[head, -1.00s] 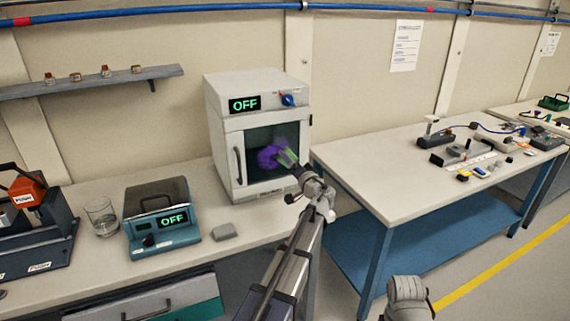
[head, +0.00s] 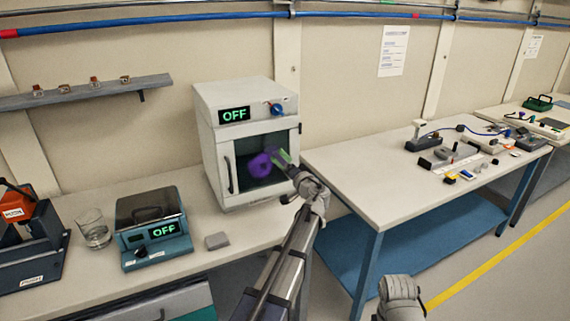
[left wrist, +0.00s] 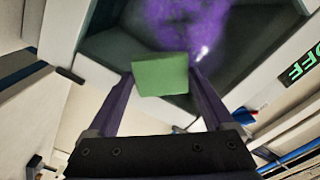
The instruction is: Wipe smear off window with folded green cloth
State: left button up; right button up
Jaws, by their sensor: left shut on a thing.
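The white oven-like box (head: 212,140) stands on the left bench with its dark window (head: 270,142) facing me. A purple smear (head: 262,164) is on the window; it also fills the top middle of the left wrist view (left wrist: 185,28). My left gripper (head: 287,164) is shut on the folded green cloth (left wrist: 160,75), which sticks out past the fingertips. In the head view the cloth lies at the right side of the smear. I cannot tell whether it touches the glass. My right arm's grey wrist shows at the bottom; its gripper fingers are out of view.
The box has a door handle (head: 229,175), an OFF display (head: 234,114) and a blue knob (head: 277,109). A teal device (head: 156,245), a glass (head: 94,229) and a grey block (head: 217,241) share the bench. The right table (head: 345,170) has clear room on its left.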

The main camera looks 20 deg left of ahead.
aim_at(247, 160)
pick_arm(q)
jog(key=shift+s+a, duration=1.45)
jog(key=shift+s, duration=0.15)
jog(key=shift+s+a, duration=0.7)
jog(key=shift+s, duration=0.25)
jog(key=shift+s+a, duration=0.55)
jog(key=shift+s, duration=0.1)
jog(key=shift+s+a, duration=1.35)
jog(key=shift+r+p, duration=1.25)
jog(key=shift+p, duration=0.05)
jog(key=shift+f, duration=0.1)
